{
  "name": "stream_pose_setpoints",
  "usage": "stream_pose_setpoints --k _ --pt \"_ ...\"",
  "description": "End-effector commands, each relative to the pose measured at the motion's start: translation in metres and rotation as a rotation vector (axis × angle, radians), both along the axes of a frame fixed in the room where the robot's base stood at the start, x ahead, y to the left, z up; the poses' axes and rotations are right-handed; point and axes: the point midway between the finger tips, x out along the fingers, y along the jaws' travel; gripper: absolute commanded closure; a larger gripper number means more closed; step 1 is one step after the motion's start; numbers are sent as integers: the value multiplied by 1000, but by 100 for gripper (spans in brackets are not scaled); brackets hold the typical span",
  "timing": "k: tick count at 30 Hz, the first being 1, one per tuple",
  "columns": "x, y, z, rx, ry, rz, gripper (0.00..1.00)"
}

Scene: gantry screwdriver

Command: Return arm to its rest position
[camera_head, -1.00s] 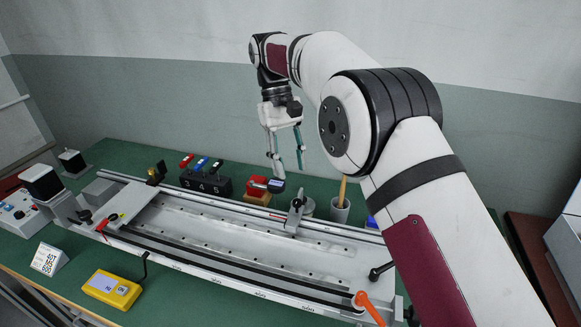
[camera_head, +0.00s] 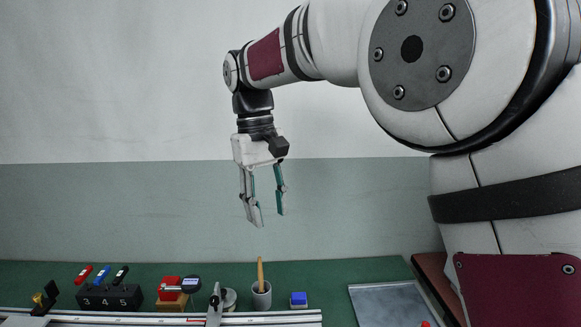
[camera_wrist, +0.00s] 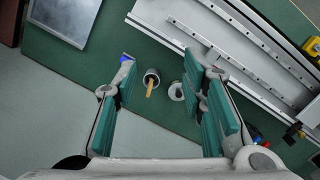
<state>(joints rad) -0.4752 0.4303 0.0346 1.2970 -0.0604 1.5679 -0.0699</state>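My gripper (camera_head: 268,216) hangs high above the far part of the bench in the head view, pointing down. Its two fingers are spread apart and nothing is between them. In the wrist view the open gripper (camera_wrist: 160,115) shows both teal finger pads, with a clear gap over the bench. My arm reaches in from the right, raised and bent, with the wrist in front of the wall.
A numbered black block (camera_head: 108,297) holds screwdrivers with coloured handles. A rail fixture (camera_head: 270,319) runs in front.

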Motion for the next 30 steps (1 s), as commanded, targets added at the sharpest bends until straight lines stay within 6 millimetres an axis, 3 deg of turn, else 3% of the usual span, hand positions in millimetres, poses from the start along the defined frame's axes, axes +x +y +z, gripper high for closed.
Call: stream_pose_setpoints --k 1,6,14,21,27,30 --pt "-11 -20 16 13 -25 -30 62" --pt "-46 -74 44 51 -101 -121 62" --pt "-117 -148 63 100 -223 -261 62" --pt "-192 -199 55 138 -339 -393 62" --pt "-249 -225 31 163 -432 -492 62" --pt "-268 -233 19 172 -466 -528 62"
